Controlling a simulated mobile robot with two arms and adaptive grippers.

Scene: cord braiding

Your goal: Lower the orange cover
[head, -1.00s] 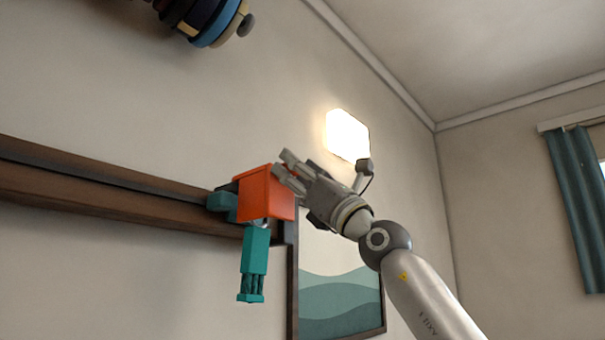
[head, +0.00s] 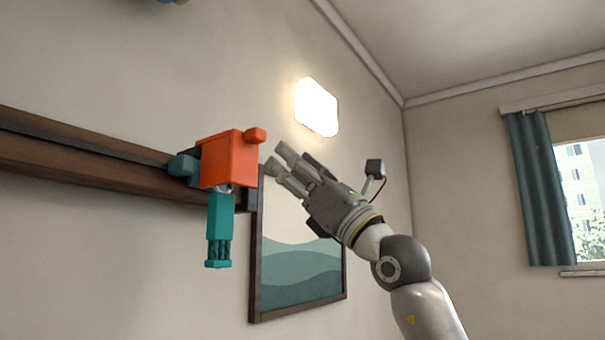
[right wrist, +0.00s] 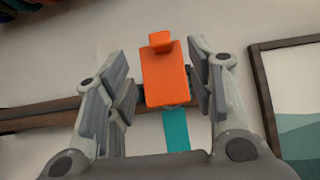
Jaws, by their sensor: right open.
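The orange cover (head: 229,160) is a box with a small tab at its upper right, on a teal device mounted at the wall rail. A teal part (head: 219,228) hangs below it. My right gripper (head: 275,170) is open and empty, just right of the cover and apart from it in the head view. In the right wrist view the cover (right wrist: 165,80) shows between the two open fingers, tab at the top, with a teal strip (right wrist: 176,131) below. My left gripper is not in view.
A dark wooden rail (head: 80,158) runs along the wall to the device. A framed picture (head: 300,265) hangs behind my right arm. A lit wall lamp (head: 316,106) is above. A window with a teal curtain (head: 540,190) is at the right.

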